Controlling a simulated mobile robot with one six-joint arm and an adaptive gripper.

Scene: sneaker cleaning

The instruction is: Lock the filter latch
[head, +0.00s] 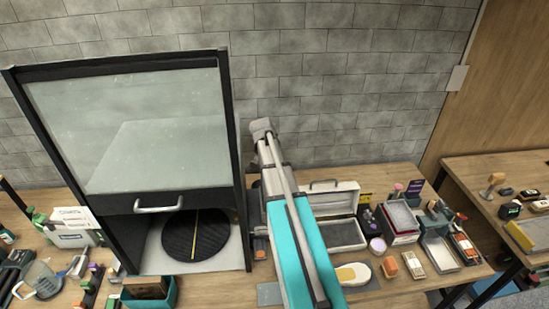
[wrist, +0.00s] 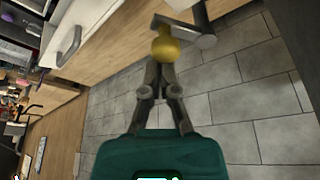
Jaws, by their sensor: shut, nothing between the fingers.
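In the wrist view, my gripper (wrist: 163,68) is shut, with its two fingers together and pointing up the picture. A rounded yellow knob (wrist: 165,46) lies right at the fingertips. I cannot tell whether they touch it. A dark grey metal lever (wrist: 188,32) sits beside and above the knob. The knob and lever look like the filter latch, but the frames do not make this certain. In the head view, my arm covers the area right of the black-framed cabinet (head: 242,165), and neither my fingers nor the latch can be made out there.
The cabinet's glass front (head: 135,125) is raised above a dark round turntable (head: 195,236). An open white case (head: 345,199) stands right of my arm, with boxes and small items further right. A white body with a handle (wrist: 72,42) is close by in the wrist view.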

